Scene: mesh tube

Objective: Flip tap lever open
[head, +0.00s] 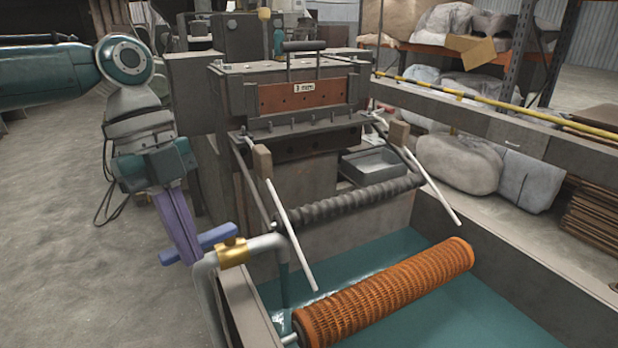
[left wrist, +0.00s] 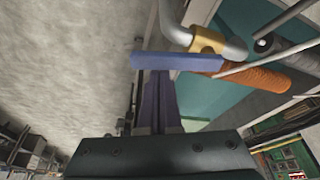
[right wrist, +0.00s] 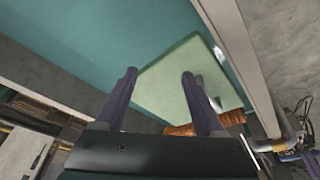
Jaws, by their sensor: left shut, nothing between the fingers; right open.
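The tap lever (head: 218,238) is a blue bar on a brass valve (head: 232,252), on a grey bent pipe at the tank's near left corner. My left gripper (head: 190,258) has its purple fingers together and empty, pointing down at the lever's left part. In the left wrist view the fingertips (left wrist: 160,74) end right at the long side of the lever (left wrist: 178,61); whether they touch is unclear. The brass valve (left wrist: 207,42) shows behind it. My right gripper (right wrist: 158,82) shows only in the right wrist view, its fingers wide apart with nothing held.
An orange mesh tube (head: 385,292) lies over the teal liquid (head: 420,250) in the tank. Behind it are a dark ribbed roller (head: 350,203) and two pale rods with wooden ends. A pale green panel (right wrist: 160,95) shows beyond my right fingers. Floor at left is open.

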